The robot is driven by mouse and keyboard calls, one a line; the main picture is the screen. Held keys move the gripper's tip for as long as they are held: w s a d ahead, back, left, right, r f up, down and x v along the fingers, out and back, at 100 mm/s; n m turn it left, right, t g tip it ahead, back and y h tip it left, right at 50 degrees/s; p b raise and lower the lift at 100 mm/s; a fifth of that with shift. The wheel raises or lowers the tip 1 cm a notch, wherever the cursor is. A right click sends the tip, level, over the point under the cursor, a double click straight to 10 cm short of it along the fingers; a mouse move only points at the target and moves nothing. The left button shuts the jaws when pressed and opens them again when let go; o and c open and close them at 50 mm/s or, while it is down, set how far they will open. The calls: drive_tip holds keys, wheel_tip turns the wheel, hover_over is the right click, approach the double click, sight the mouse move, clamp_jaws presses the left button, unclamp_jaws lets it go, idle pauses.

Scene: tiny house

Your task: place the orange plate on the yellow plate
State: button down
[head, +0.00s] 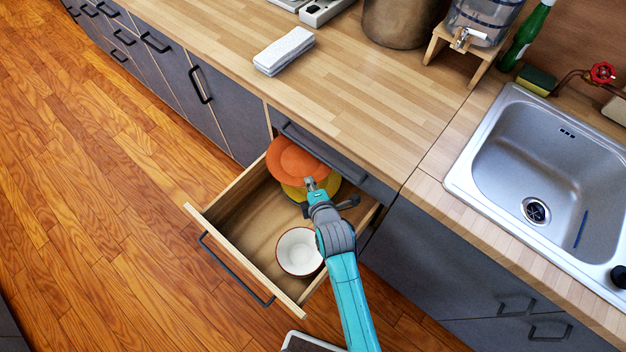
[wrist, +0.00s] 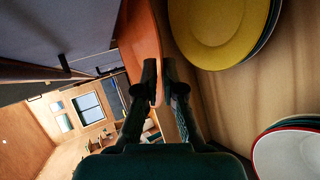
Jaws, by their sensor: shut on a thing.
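The orange plate (head: 293,158) is at the back of the open drawer in the head view, overlapping the yellow plate (head: 325,187). My gripper (head: 311,184) is shut on the near rim of the orange plate. In the wrist view the orange plate (wrist: 142,38) shows edge-on between the fingers (wrist: 161,88), apart from the face of the yellow plate (wrist: 212,35). The yellow plate lies on a darker dish stack in the drawer. In the head view the orange plate and my gripper hide much of it.
A white bowl with a dark red rim (head: 299,252) stands in the front right of the drawer (head: 250,217). The drawer's left part is bare. The counter (head: 357,85) overhangs the drawer's back, close to the orange plate. A sink (head: 548,165) is at the right.

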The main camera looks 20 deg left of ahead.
drive_tip(key=shift+w+f, duration=0.25)
drive_tip(key=shift+w, duration=0.9)
drive_tip(key=shift+f, duration=0.4)
drive_tip(key=shift+f, duration=0.5)
drive_tip(key=c, duration=1.7)
unclamp_jaws()
drive_tip(key=shift+s+f, duration=0.1)
drive_tip(key=shift+c, duration=0.2)
drive_tip(key=o, duration=0.4)
drive_tip(key=shift+o, duration=0.2)
